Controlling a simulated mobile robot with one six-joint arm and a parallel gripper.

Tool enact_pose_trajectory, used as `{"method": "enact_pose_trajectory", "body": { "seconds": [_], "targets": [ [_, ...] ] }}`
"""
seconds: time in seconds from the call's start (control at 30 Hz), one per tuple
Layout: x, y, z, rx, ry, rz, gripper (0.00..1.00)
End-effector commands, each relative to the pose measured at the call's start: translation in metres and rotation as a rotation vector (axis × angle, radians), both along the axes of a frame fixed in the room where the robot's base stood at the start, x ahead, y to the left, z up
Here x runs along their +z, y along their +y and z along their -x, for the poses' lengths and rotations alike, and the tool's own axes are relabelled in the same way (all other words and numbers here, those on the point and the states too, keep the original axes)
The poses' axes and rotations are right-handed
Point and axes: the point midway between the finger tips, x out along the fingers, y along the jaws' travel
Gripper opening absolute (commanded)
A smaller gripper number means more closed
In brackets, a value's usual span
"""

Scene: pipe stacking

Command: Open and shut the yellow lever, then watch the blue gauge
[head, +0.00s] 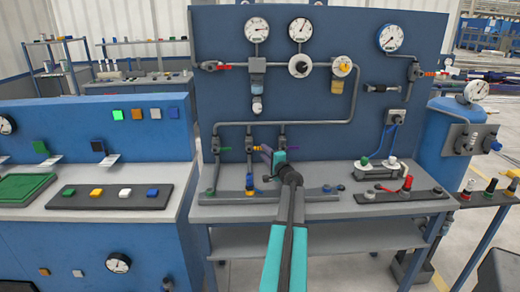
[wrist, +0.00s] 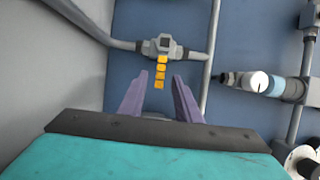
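The yellow lever (wrist: 161,72) hangs from a grey valve (wrist: 158,44) on a pipe in the wrist view. My gripper (wrist: 160,77) has its two purple fingers apart, one on each side of the lever's lower part, with a visible gap on both sides. In the head view my gripper (head: 266,151) is at the middle valve of the lower pipes, and only a small yellow bit of the lever (head: 257,148) shows beside it. The blue-rimmed gauge (head: 390,38) is at the panel's upper right, with a white face; its reading is too small to tell.
Two dark-rimmed gauges (head: 257,30) (head: 300,30) and a red-handled valve (head: 217,66) are higher on the blue panel (head: 225,30). A grey pipe (wrist: 211,55) runs close right of the lever. The grey bench (head: 330,207) lies below.

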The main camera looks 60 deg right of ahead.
Motion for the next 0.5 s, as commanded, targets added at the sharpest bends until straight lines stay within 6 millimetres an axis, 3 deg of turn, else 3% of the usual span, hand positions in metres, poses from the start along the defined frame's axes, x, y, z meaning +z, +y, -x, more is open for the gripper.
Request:
{"method": "enact_pose_trajectory", "body": {
  "seconds": [0.5],
  "targets": [
    [0.001,-0.023,-0.039,0.002,0.000,0.000,0.30]
  ]
}}
